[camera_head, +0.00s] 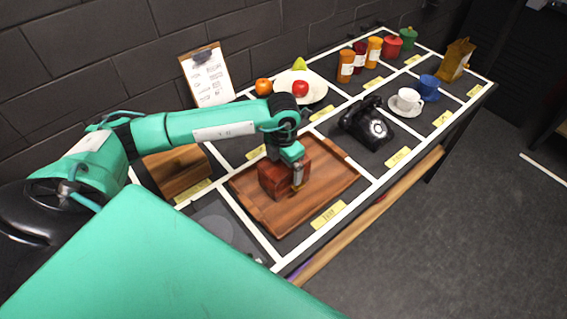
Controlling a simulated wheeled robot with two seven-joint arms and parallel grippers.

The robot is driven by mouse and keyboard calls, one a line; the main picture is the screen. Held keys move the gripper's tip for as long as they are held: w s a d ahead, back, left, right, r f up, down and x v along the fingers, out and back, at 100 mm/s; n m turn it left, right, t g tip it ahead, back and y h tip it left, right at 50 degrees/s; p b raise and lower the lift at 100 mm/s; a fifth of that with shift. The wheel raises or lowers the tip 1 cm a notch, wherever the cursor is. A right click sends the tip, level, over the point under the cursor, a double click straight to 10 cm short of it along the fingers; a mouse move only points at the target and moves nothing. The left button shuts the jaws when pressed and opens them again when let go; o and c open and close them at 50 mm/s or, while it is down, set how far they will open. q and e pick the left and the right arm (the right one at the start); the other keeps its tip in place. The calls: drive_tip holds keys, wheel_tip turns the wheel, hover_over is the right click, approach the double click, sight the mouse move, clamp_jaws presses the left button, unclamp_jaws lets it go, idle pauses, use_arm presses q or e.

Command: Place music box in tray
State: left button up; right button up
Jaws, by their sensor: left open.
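The music box (274,180) is a small reddish-brown wooden box. It sits in the wooden tray (263,213), toward the tray's middle and left. The tray is flat with a low rim, and a yellow label lies at its front edge. My left gripper (297,187) points down at the right side of the music box, close against it. Its jaws are open, though the far finger is hard to make out. I cannot tell whether a finger touches the box. My right gripper is not in view.
A black telephone (368,124) stands right of the tray. A plate (312,88) with fruit, a clipboard (208,78) and several canisters stand behind. A white cup (407,99) and blue mug (429,87) are farther right. A wooden box (177,171) is left of the tray.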

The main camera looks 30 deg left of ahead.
use_arm(q)
wheel_tip(320, 180, up, 12)
drive_tip(key=b, duration=0.3)
drive_tip(key=shift+r, duration=0.15)
idle(0.4)
